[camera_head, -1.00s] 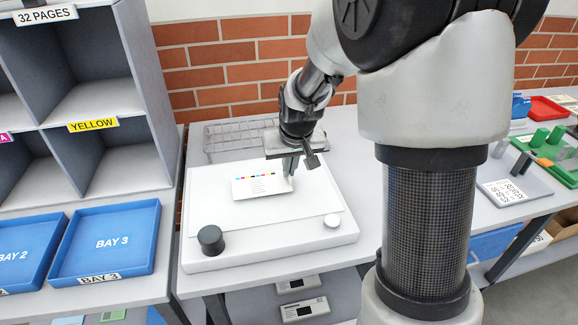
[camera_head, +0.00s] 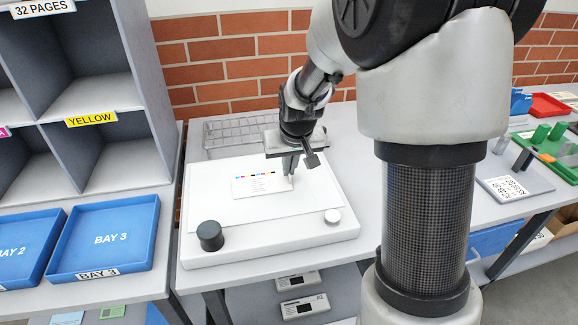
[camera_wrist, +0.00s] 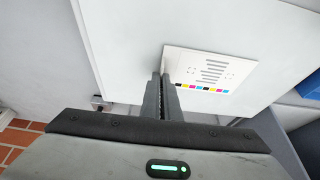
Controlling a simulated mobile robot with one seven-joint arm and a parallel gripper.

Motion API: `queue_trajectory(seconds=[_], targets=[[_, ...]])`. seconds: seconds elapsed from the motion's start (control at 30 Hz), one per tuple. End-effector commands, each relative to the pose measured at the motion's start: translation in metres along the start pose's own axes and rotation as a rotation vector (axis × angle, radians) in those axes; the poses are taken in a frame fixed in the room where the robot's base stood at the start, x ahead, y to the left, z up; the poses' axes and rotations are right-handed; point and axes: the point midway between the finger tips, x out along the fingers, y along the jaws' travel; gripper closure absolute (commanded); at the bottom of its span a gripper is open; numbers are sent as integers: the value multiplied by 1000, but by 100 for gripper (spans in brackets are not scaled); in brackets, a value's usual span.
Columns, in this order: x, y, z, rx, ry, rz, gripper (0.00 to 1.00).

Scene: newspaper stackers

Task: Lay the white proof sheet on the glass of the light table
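The white proof sheet (camera_head: 258,186), with a row of colour patches and grey print lines, lies flat on or very close over the white glass (camera_head: 215,214) of the light table (camera_head: 270,252). It also shows in the wrist view (camera_wrist: 208,69). My gripper (camera_head: 290,172) points down at the sheet's right edge in the head view. In the wrist view its fingers (camera_wrist: 164,78) are close together at the sheet's edge, shut on a small upright white part of it. The fingertips partly hide that part.
Blue bay trays (camera_head: 112,240) and grey shelves (camera_head: 110,150) are to the left.

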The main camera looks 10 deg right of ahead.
Motion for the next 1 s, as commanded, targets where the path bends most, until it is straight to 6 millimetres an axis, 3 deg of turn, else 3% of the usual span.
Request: queue_trajectory(seconds=[0.07, 0.2, 0.57, 0.77, 1.0], targets=[[2, 0, 1, 0, 0, 0, 100], [1, 0, 1, 0, 0, 0, 76], [-3, 0, 0, 0, 0, 0, 76], [-35, 0, -1, 0, 4, 0, 76], [-95, 0, -1, 0, 5, 0, 76]])
